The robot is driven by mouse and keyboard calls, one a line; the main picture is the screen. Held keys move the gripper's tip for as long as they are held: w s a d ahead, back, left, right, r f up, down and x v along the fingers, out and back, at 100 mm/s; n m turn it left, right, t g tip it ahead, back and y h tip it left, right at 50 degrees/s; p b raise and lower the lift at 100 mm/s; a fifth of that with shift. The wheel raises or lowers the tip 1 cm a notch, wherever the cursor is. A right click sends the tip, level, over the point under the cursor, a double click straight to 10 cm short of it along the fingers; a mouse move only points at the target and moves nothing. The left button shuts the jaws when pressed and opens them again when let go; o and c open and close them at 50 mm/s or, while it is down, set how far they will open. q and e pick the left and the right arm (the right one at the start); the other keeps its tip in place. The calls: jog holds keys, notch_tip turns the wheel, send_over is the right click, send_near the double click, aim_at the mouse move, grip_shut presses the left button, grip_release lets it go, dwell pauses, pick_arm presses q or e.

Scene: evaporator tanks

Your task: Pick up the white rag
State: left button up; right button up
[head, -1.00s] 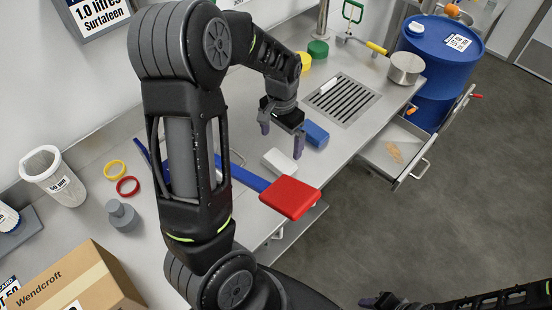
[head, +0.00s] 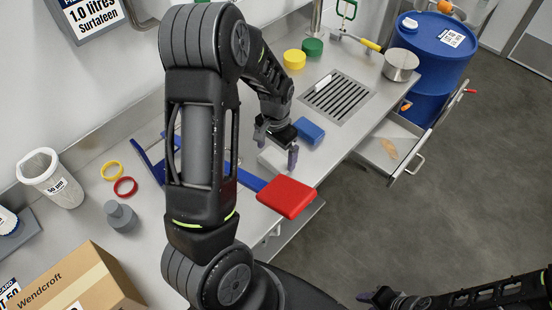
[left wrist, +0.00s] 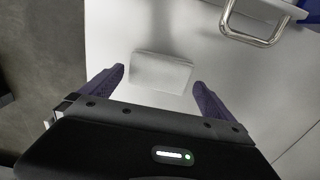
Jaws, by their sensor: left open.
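The white rag (head: 273,160) is a small folded white block lying on the steel counter, partly hidden by my left gripper in the head view. My left gripper (head: 277,146) is open, pointing down just above the rag. No contact shows. My right gripper (head: 378,297) is low at the bottom of the head view, away from the counter; its finger opening is unclear.
A blue folded block (head: 309,131) lies close behind the rag. A drain grate (head: 338,97), yellow tub (head: 294,59) and green tub (head: 312,47) are farther back. An open drawer (head: 390,152) juts out at right.

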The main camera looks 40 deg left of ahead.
aim_at(276, 158)
pick_arm(q)
jog(key=shift+f, duration=0.8)
jog(key=c, duration=1.1)
notch_tip(276, 158, up, 10)
jog(key=shift+r+b, duration=0.1)
jog(key=shift+b, duration=0.3)
